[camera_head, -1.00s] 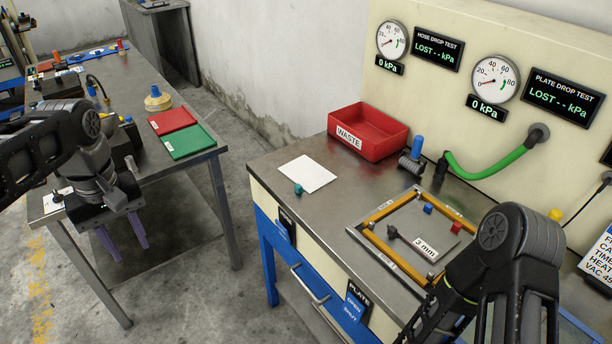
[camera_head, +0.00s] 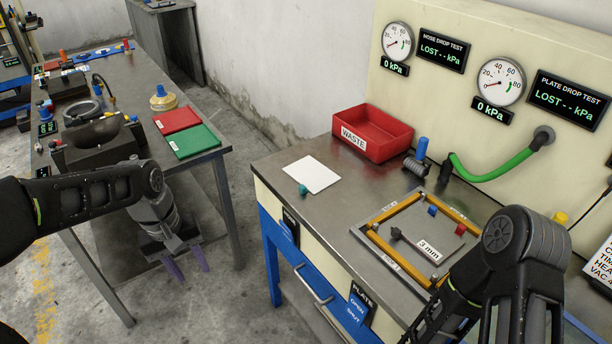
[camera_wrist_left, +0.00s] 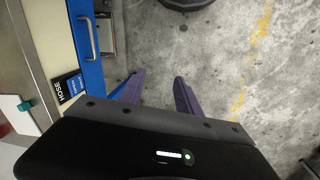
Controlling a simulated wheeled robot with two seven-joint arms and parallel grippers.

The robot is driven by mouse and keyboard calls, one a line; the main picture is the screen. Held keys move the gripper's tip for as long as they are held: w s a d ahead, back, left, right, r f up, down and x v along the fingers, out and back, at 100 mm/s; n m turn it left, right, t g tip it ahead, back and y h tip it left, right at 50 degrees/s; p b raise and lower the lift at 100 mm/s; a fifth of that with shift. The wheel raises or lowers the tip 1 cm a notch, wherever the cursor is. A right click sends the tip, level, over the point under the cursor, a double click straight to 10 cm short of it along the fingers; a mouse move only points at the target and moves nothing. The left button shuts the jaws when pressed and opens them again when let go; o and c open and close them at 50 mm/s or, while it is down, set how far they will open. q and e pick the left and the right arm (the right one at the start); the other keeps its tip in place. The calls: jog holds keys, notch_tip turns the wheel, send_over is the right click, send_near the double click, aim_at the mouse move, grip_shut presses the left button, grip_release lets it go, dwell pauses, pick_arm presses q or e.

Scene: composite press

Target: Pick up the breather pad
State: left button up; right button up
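A flat white sheet, which I take to be the breather pad (camera_head: 313,174), lies on the steel bench top left of the red waste bin. A small teal knob (camera_head: 302,189) stands at its near edge. Part of the white sheet and the teal knob also show at the left edge of the left wrist view (camera_wrist_left: 14,112). My left gripper (camera_head: 186,267) points down over the floor between the two benches, apart from the sheet. Its purple fingers are spread and empty, as the left wrist view shows (camera_wrist_left: 158,77). My right arm covers the lower right; its gripper is out of view.
The red waste bin (camera_head: 372,133) stands behind the sheet. A yellow-edged frame (camera_head: 403,206) with small blocks is to its right. A blue-trimmed drawer with a handle (camera_head: 313,285) fronts the bench.

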pick_arm(q)
jog(key=s+d+f+m+h, duration=0.1)
jog(key=s+d+f, duration=0.1)
jog(key=d+f, duration=0.35)
jog(key=s+d+f+m+h, duration=0.1)
jog(key=d+f, duration=0.2)
jog(key=f, duration=0.6)
jog(key=s+d+f, duration=0.4)
jog(key=s+f, duration=0.3)
jog(key=s+d+f+m, duration=0.1)
jog(key=s+d+f, duration=0.4)
jog(key=s+f, duration=0.2)
jog(key=shift+s+f+h, duration=0.3)
jog(key=shift+s+h, duration=0.1)
jog(key=shift+s, duration=0.15)
jog(key=shift+d, duration=0.1)
